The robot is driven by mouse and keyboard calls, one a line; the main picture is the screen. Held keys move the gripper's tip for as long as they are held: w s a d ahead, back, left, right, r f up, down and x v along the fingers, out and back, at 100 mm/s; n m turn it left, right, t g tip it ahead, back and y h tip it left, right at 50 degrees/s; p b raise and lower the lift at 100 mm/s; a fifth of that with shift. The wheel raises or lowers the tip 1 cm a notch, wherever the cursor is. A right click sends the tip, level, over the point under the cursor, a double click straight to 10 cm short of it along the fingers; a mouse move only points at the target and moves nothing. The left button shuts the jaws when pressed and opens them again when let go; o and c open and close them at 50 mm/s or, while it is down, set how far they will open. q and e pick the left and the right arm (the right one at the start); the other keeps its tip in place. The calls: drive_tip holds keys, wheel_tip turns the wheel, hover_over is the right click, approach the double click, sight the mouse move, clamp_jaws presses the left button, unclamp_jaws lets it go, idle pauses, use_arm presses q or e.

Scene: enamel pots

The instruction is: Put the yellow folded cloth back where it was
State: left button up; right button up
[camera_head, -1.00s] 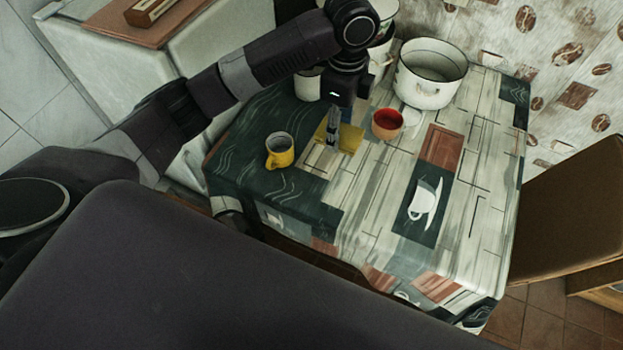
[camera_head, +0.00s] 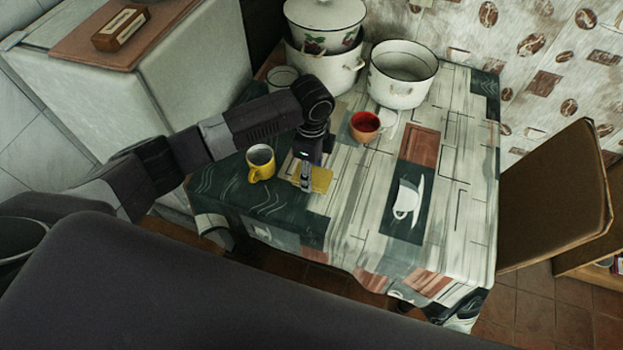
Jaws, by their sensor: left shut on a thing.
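The yellow folded cloth (camera_head: 321,180) is at the left part of the table, right of the yellow mug (camera_head: 261,163). My left gripper (camera_head: 306,186) points down over the cloth and is shut on it, covering part of it. I cannot tell whether the cloth touches the table or hangs just above it. The red-inside cup (camera_head: 365,126) stands behind and to the right of the cloth, apart from it. My right gripper is not in view.
A white enamel pot (camera_head: 401,75) stands at the back of the table, beside stacked lidded pots (camera_head: 325,30). A small pot (camera_head: 283,78) is partly behind my arm. The patterned tablecloth (camera_head: 455,200) is clear at the right. A chair (camera_head: 560,195) stands right of the table.

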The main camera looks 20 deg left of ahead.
use_arm(q)
drive_tip(key=shift+f, duration=2.15)
drive_tip(key=shift+f, duration=0.1)
drive_tip(key=o, duration=1.1)
wheel_tip(320, 180, up, 12)
drive_tip(key=shift+r+b, duration=0.15)
drive_tip(key=shift+b, duration=0.25)
